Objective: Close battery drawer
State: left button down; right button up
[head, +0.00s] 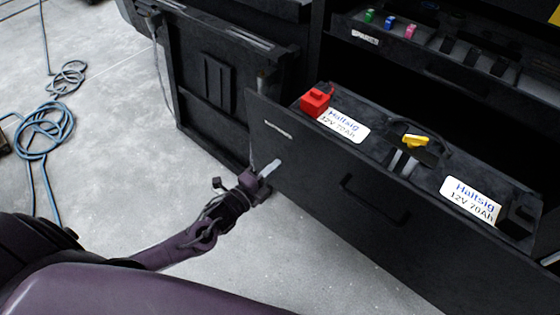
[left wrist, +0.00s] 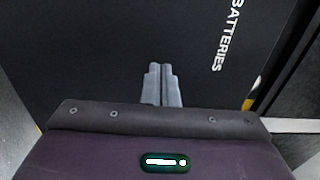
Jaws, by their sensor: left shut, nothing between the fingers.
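The black battery drawer (head: 330,195) is pulled out from the cabinet. Its front panel faces me and has a dark handle (head: 375,200) in the middle. Batteries with white labels (head: 342,125) stand inside it. My left gripper (head: 270,167) is shut and empty, its fingertips at the left part of the drawer front. In the left wrist view the shut fingers (left wrist: 162,85) point at the dark panel (left wrist: 100,50), beside the white word BATTERIES (left wrist: 223,35). I cannot tell whether the tips touch it. My right gripper is not in view.
A black open door (head: 220,85) stands left of the drawer. An upper tray (head: 450,60) with green, blue and pink pieces is above it. Blue cable coils (head: 45,128) lie on the grey floor at the left. The floor in front of the drawer is clear.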

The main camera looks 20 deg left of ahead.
aim_at(287, 155)
pick_arm(q)
jog(key=shift+x, duration=1.55)
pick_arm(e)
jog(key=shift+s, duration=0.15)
pick_arm(q)
jog(key=shift+w, duration=0.1)
